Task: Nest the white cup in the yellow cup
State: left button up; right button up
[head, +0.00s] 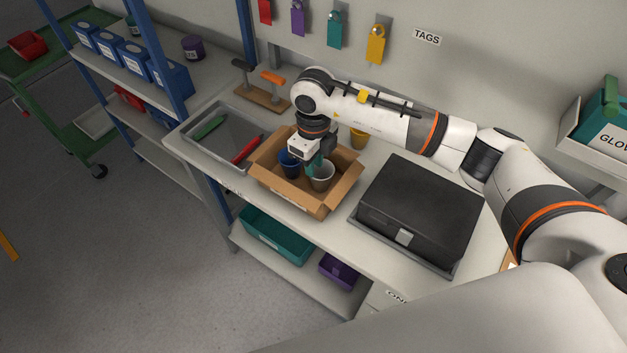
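The white cup (323,179) stands in an open cardboard box (328,206) on the bench. A blue cup (289,166) is beside it in the same box. The yellow cup (358,138) stands behind the box, partly covered by my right arm. My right gripper (316,166) points down into the box at the white cup's rim. Its fingers are small and partly hidden, so I cannot tell whether they are open or shut on the rim. My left gripper is not in view.
A closed black case (418,213) sits right of the box. A grey tray (203,152) with red and green tools lies to the left. A wooden stand (262,97) with orange and dark handles is behind the tray. Coloured tags hang on the back wall.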

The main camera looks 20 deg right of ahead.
notch_tip(320, 180, down, 5)
jog(key=b, duration=0.3)
jog(key=shift+r, duration=0.15)
grip_shut()
notch_tip(320, 180, up, 14)
jog(key=p, duration=0.7)
jog(key=shift+p, duration=0.35)
